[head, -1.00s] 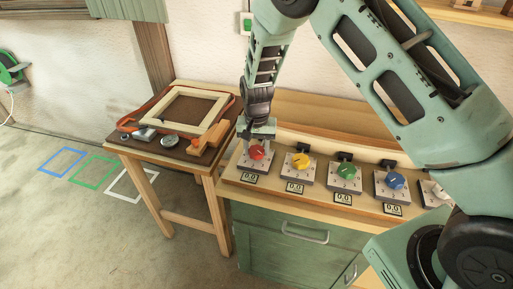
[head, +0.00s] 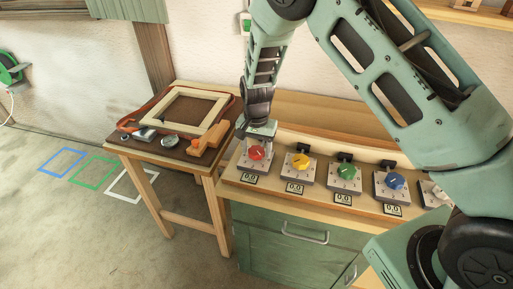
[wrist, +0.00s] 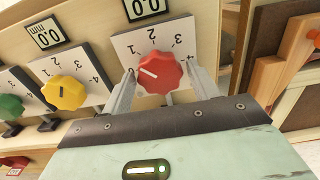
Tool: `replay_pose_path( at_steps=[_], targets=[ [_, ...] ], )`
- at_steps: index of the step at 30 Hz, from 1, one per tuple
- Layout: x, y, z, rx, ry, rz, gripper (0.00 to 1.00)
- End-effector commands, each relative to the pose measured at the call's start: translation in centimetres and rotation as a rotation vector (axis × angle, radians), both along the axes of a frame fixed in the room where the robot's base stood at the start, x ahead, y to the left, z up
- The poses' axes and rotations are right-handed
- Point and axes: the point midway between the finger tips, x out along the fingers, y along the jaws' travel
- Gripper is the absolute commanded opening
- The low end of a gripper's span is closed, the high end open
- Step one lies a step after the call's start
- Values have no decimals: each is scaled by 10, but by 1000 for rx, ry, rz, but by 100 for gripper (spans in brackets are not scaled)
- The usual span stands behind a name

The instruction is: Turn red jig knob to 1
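The red knob (head: 257,153) sits on a pale plate at the left end of a row of knobs on the bench. In the wrist view the red knob (wrist: 160,72) has a white pointer line slanting to the upper left, near the low end of its printed scale. Its display (wrist: 146,6) reads 0.0. My gripper (head: 258,141) points down over this knob. In the wrist view the two fingers of my gripper (wrist: 160,68) stand open on either side of the knob, very close to its edges; contact is not clear.
Yellow (head: 301,161), green (head: 347,172) and blue (head: 395,181) knobs follow to the right, each with a small display. A side table (head: 111,146) with a wooden frame (head: 179,94) and tools stands to the left. The floor in front is clear.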

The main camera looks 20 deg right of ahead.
Motion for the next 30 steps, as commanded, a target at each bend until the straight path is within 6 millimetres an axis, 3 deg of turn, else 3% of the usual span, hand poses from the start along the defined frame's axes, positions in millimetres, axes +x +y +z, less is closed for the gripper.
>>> replay_pose_path(
  at_steps=[9,14,30],
  targets=[
    [0,0,0,0,0,1,68],
    [1,1,12,0,-3,3,68],
    [1,0,130,1,-5,1,68]
  ],
)
